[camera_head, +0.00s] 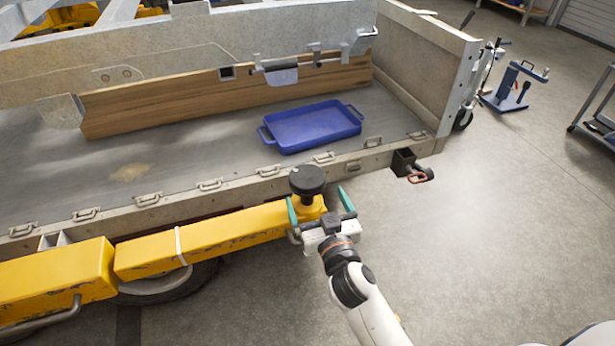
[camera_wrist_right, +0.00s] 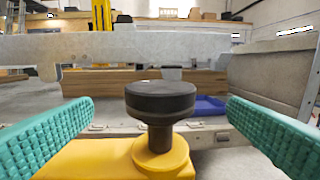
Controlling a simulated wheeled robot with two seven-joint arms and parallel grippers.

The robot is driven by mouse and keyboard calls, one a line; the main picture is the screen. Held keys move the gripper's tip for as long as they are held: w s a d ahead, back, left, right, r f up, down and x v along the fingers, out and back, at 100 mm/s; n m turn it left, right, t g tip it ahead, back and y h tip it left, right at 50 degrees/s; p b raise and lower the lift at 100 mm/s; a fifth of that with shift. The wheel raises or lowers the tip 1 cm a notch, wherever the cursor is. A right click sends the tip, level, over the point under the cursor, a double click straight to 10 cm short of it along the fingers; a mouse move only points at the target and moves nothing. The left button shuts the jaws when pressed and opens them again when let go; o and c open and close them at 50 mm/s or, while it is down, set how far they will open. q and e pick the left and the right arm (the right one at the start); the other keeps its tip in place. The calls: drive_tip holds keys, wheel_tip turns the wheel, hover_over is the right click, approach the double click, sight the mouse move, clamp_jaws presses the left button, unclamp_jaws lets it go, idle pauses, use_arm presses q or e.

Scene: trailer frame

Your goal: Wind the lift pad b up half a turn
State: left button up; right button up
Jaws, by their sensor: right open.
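The lift pad (camera_head: 307,180) is a round black disc on a dark stem, standing upright at the right end of a yellow lift arm (camera_head: 215,238). In the right wrist view the pad (camera_wrist_right: 160,98) is centred ahead, its stem set in a yellow collar. My right gripper (camera_head: 320,205) is open, its teal fingers spread wide on either side of the pad. In the wrist view the fingers stand apart from the pad, with clear gaps on both sides. Nothing is between the fingers in contact. My left gripper is not in view.
The trailer bed's side rail (camera_head: 215,192) runs just behind the pad. A blue tray (camera_head: 312,128) lies on the bed near a wooden board (camera_head: 220,95). A tire (camera_head: 165,290) sits under the yellow arm. The floor (camera_head: 480,220) to the right is clear.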

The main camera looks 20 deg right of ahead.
sight(302, 167)
drive_tip(key=w, duration=0.7)
drive_tip(key=shift+w+d+p, duration=0.1)
drive_tip(key=shift+w+p, duration=0.3)
drive_tip(key=shift+c, duration=0.4)
drive_tip(key=c, duration=0.9)
